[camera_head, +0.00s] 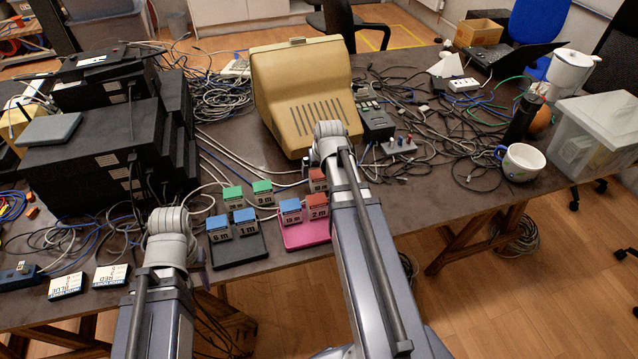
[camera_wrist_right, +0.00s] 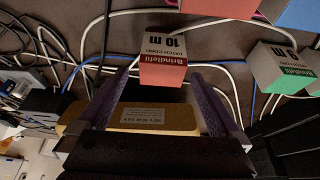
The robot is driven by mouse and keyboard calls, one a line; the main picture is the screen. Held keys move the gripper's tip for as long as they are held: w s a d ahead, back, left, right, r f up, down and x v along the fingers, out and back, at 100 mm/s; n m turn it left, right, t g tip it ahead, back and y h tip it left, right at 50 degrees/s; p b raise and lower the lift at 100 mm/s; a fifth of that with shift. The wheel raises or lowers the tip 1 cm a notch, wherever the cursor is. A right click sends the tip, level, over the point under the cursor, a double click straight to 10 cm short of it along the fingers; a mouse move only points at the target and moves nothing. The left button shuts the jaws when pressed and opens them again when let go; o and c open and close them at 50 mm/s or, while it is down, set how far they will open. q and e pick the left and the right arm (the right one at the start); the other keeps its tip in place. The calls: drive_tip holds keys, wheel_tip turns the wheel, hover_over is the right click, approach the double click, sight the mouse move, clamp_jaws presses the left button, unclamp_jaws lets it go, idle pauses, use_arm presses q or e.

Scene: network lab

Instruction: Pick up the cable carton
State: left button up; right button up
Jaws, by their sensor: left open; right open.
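Small cable cartons with length labels stand on two pads: blue 6 m (camera_head: 218,228) and 1 m (camera_head: 245,222) and two green ones (camera_head: 262,192) by the black pad (camera_head: 240,252), blue 15 m (camera_head: 291,211) and red 2 m (camera_head: 317,207) on the pink pad (camera_head: 305,235). A red 10 m carton (camera_wrist_right: 163,72) is in the right wrist view, and partly hidden behind my right arm in the head view (camera_head: 318,180). My right gripper (camera_wrist_right: 162,80) is open, its purple fingers either side of the 10 m carton's lower end; contact is unclear. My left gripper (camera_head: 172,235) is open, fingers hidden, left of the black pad.
A beige monitor-like case (camera_head: 300,90) stands just behind my right wrist. Black equipment (camera_head: 95,160) is stacked at left. Cables lie over much of the table. A white mug (camera_head: 521,162) and clear bin (camera_head: 600,135) are at right.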

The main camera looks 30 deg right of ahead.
sight(320, 174)
drive_tip(key=b+x, duration=0.3)
drive_tip(key=x, duration=0.1)
drive_tip(key=shift+s+a+f+b, duration=0.15)
drive_tip(key=shift+s+f+b, duration=0.05)
drive_tip(key=shift+b, duration=0.2)
drive_tip(key=shift+w+f+b, duration=0.25)
drive_tip(key=shift+f+b, duration=0.15)
drive_tip(key=shift+f, duration=0.05)
drive_tip(key=shift+r, duration=0.1)
drive_tip(key=shift+c, duration=0.4)
drive_tip(key=c, duration=1.4)
drive_tip(key=shift+r, duration=0.1)
wheel_tip(320, 174, up, 10)
drive_tip(key=p, duration=1)
